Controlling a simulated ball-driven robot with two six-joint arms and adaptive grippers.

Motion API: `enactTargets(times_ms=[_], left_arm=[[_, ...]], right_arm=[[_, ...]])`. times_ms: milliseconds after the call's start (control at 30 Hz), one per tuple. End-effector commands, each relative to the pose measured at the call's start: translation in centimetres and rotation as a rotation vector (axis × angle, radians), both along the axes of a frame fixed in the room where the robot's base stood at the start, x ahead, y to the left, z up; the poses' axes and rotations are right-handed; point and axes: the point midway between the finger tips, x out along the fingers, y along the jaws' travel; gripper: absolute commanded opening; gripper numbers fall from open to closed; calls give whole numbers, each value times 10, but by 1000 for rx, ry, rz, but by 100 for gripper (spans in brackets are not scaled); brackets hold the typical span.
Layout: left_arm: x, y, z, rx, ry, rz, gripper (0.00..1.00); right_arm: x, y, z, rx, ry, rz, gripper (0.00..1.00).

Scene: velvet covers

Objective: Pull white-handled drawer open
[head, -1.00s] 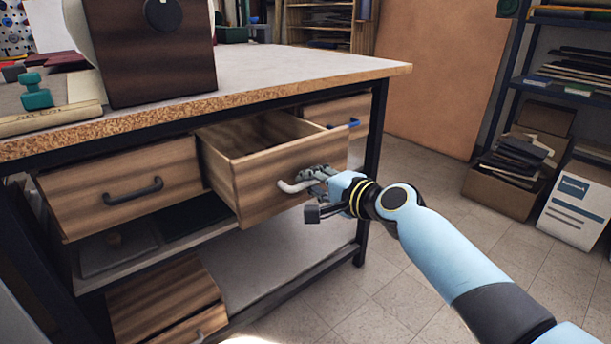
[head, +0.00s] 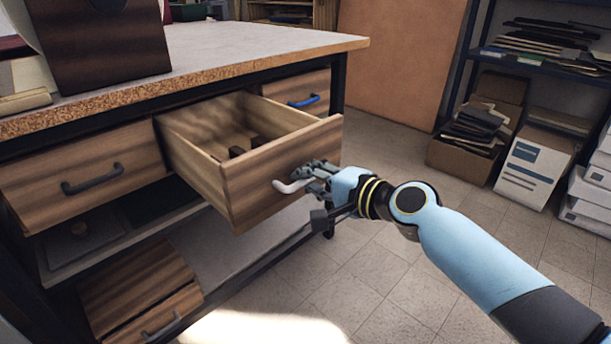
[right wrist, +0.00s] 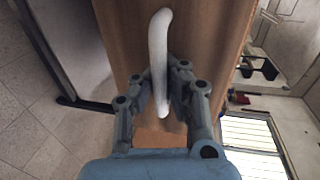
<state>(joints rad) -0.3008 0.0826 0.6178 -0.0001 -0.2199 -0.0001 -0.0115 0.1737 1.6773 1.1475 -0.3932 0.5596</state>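The white-handled drawer (head: 262,180) stands well out from the workbench, with its inside showing and small dark items in it. Its white handle (head: 289,186) is on the front face. My right gripper (head: 316,176) is at the handle, with its fingers on both sides of it. In the right wrist view the white handle (right wrist: 160,60) runs between the two fingers of the gripper (right wrist: 168,100), which appear closed on it. My left gripper is not in view.
A drawer with a dark handle (head: 92,179) is at the left and one with a blue handle (head: 304,101) is behind at the right; both look shut. A cardboard box (head: 465,160) and a white box (head: 533,170) stand on the tiled floor. Floor before the bench is clear.

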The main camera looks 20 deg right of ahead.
Motion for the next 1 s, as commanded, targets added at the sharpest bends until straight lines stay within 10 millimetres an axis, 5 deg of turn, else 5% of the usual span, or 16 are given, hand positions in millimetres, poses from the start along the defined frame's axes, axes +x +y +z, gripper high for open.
enactTargets(times_ms=[67, 367, 733, 1000], left_arm=[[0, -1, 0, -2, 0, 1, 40], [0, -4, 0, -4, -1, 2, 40], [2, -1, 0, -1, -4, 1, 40], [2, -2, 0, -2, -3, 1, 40]], right_arm=[[0, 0, 1, 0, -1, -1, 0], [0, 0, 1, 0, -1, 0, 36], [-8, -4, 2, -2, 0, 0, 36], [-60, -22, 12, -7, 2, 2, 36]])
